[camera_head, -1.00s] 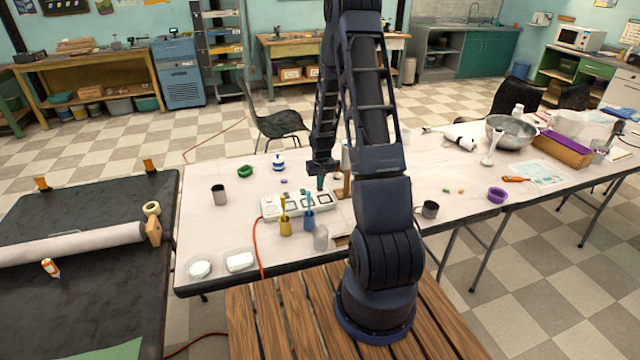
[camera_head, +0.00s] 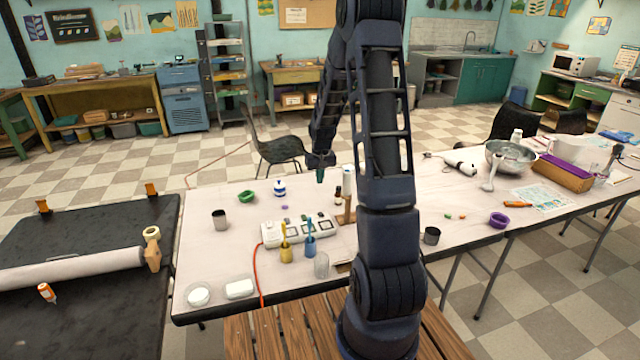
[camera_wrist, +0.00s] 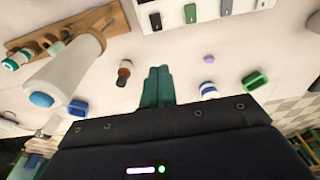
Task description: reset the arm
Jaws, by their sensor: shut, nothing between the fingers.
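My arm rises in the middle of the head view and reaches out over the white table (camera_head: 205,265). My gripper (camera_head: 321,176) hangs above the table's far side, clear of the things on it. In the wrist view the green fingers of my gripper (camera_wrist: 158,75) lie together with nothing between them.
A metal bowl (camera_head: 511,156) and a purple ring (camera_head: 498,219) are to the right. A black work surface (camera_head: 80,290) is at left.

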